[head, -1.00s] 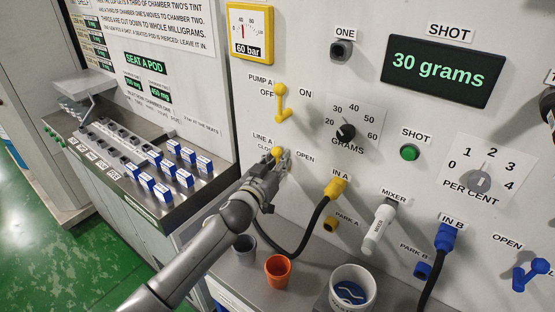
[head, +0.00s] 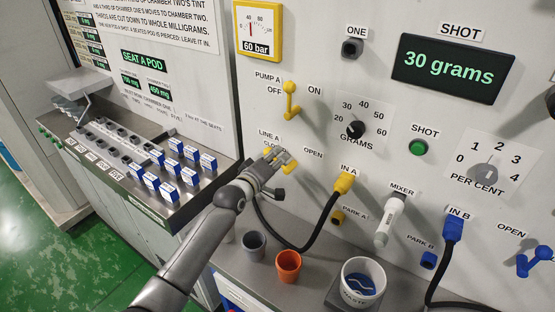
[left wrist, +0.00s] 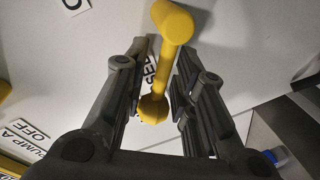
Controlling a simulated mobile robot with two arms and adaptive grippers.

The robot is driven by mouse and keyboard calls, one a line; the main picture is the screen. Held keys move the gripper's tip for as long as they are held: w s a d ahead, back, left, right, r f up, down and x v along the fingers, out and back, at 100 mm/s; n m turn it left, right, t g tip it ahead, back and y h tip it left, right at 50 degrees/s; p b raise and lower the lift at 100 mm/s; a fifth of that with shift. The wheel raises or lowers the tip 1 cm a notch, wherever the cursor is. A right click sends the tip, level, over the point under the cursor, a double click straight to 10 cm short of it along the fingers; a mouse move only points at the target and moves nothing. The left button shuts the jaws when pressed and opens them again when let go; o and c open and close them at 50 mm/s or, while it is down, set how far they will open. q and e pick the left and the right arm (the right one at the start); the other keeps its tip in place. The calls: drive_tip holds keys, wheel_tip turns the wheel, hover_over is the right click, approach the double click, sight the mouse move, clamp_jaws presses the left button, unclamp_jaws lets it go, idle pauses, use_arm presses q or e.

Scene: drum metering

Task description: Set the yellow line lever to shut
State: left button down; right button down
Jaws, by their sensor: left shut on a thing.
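The yellow line lever (left wrist: 176,26) shows large in the left wrist view, with its rounded knob between the finger pads. It lies over a label of which only the letters "SED" show. In the head view my left gripper (head: 273,161) is at the wall under the LINE A label, shut on the lever, and only yellow bits of it show around the fingers. The fingers hide much of the lever and part of the closed label; the OPEN label (head: 313,153) is clear to the right. My right gripper is not in view.
The yellow pump A lever (head: 290,101) is just above. The yellow IN A plug (head: 346,183) and its black hose are close on the right. A grey cup (head: 253,246), an orange cup (head: 288,266) and a white waste tub (head: 363,282) stand on the shelf below.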

use_arm(q)
drive_tip(key=shift+w+a+f+n+g+h+b, duration=0.1)
drive_tip(key=shift+f+n+g+h+b, duration=0.1)
drive_tip(key=shift+f+n+b, duration=0.45)
drive_tip(key=shift+w+a+f+n+g+h+b, duration=0.1)
drive_tip(key=shift+f+n+g+h+b, duration=0.15)
drive_tip(key=shift+n, duration=0.75)
drive_tip(key=shift+a+f+n+g+h+b, duration=0.15)
drive_tip(key=shift+f+n+b, duration=0.3)
drive_tip(key=shift+n, duration=0.4)
drive_tip(key=shift+r, duration=0.1)
drive_tip(key=c, duration=1.5)
unclamp_jaws()
drive_tip(key=shift+c, duration=0.2)
drive_tip(key=v, duration=1.2)
